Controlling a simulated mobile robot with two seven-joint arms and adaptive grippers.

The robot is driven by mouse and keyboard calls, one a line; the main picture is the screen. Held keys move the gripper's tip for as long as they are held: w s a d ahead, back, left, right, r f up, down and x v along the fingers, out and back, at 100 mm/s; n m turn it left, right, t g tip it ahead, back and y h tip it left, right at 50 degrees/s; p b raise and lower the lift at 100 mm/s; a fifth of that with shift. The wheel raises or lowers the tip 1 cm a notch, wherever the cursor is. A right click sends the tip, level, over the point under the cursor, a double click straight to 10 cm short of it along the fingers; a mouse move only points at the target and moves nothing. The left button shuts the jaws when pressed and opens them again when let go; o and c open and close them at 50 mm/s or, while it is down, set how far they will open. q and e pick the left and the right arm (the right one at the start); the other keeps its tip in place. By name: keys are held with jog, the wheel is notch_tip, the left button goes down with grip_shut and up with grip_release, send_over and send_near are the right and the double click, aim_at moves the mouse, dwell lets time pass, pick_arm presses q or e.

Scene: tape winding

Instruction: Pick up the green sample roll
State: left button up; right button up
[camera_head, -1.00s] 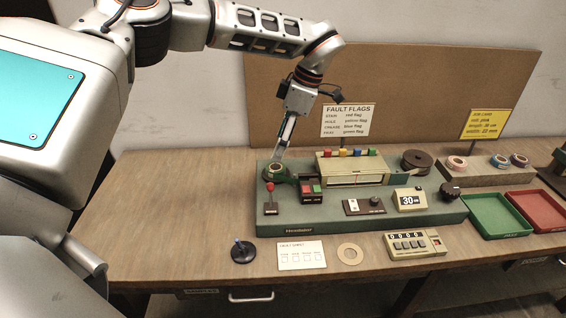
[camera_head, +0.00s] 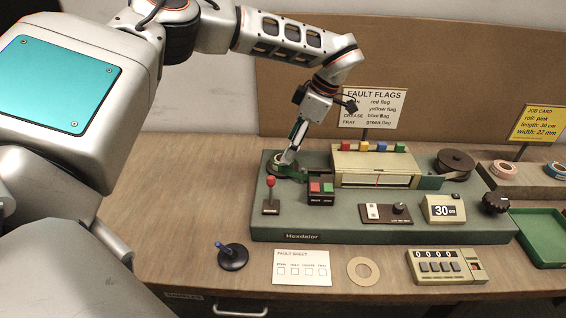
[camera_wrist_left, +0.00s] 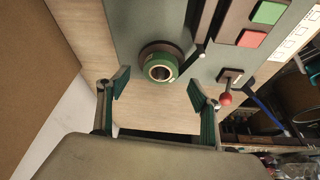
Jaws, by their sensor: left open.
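The green sample roll (camera_wrist_left: 160,67) is a short green ring around a pale core. It sits on a dark round hub at the left end of the grey-green machine (camera_head: 330,232). In the head view the roll (camera_head: 287,170) is partly hidden by my left gripper (camera_head: 291,153), which points down at it. In the wrist view my left gripper (camera_wrist_left: 161,90) is open, its two fingers spread wide with nothing between the tips. The roll lies just beyond the fingertips, apart from them. My right gripper is not in view.
A red-knobbed lever (camera_head: 270,196) and a red-green button box (camera_head: 321,192) stand close to the roll. A dark arm (camera_wrist_left: 196,52) reaches beside it. A black-based spindle (camera_head: 231,256), fault sheet (camera_head: 302,267) and cardboard ring (camera_head: 363,271) lie on the table in front.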

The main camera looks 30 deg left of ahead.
pick_arm(q)
jog(key=x, duration=0.4)
jog(key=shift+s+a+f, duration=0.1)
jog(key=shift+s+a, duration=0.1)
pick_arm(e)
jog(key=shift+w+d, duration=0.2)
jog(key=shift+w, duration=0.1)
pick_arm(q)
jog(key=c, duration=1.1)
notch_tip(320, 180, up, 20)
jog(key=p, duration=0.3)
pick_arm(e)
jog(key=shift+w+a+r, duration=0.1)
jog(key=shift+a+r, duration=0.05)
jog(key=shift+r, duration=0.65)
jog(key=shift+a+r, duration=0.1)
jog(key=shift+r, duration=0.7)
